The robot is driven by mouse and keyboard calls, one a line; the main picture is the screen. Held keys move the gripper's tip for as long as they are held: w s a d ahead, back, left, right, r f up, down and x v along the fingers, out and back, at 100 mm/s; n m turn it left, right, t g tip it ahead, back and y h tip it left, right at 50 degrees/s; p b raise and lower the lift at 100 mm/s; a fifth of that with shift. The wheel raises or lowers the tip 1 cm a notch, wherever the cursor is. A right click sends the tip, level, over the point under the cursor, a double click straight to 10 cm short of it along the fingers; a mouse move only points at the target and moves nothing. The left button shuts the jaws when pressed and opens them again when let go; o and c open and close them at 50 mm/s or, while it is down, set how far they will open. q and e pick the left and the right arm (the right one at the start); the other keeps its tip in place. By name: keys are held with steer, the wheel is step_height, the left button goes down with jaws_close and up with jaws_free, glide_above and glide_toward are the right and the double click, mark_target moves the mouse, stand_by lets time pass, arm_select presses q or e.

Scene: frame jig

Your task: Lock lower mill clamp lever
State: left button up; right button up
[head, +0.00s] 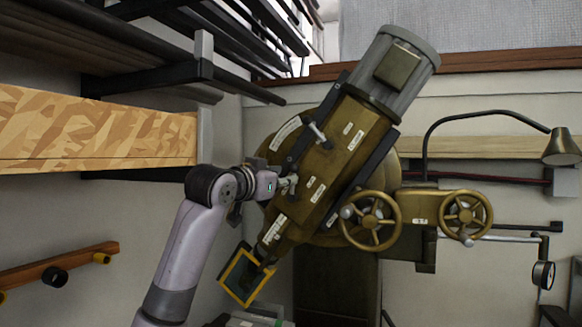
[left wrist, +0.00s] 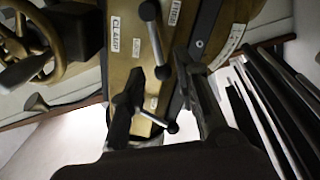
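The brass-coloured mill head (head: 345,150) stands tilted in the head view. Its upper clamp lever (head: 318,133) is a short pale bar with a knob. My left gripper (head: 283,186) is at the lower clamp lever (head: 292,183), lower on the same face. In the left wrist view, where the scene looks upside down, the lower lever (left wrist: 155,40) is a metal bar with dark ball ends, beside a CLAMP label. My left fingers (left wrist: 160,75) stand apart around its lower ball; I cannot tell whether they touch it. The upper lever (left wrist: 148,115) shows farther down. My right gripper is not in view.
Two handwheels (head: 371,221) are right of the mill head. A wooden shelf (head: 95,130) and dark rack bars (head: 205,40) are at left. A lamp (head: 561,148) stands at right.

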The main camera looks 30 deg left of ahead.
arm_select(q)
steer(key=w+p, duration=0.1)
steer(key=w, duration=0.4)
steer(key=shift+a+p, duration=0.2)
steer(key=shift+p, duration=0.15)
steer(key=shift+s, duration=0.1)
steer(key=c, duration=0.7)
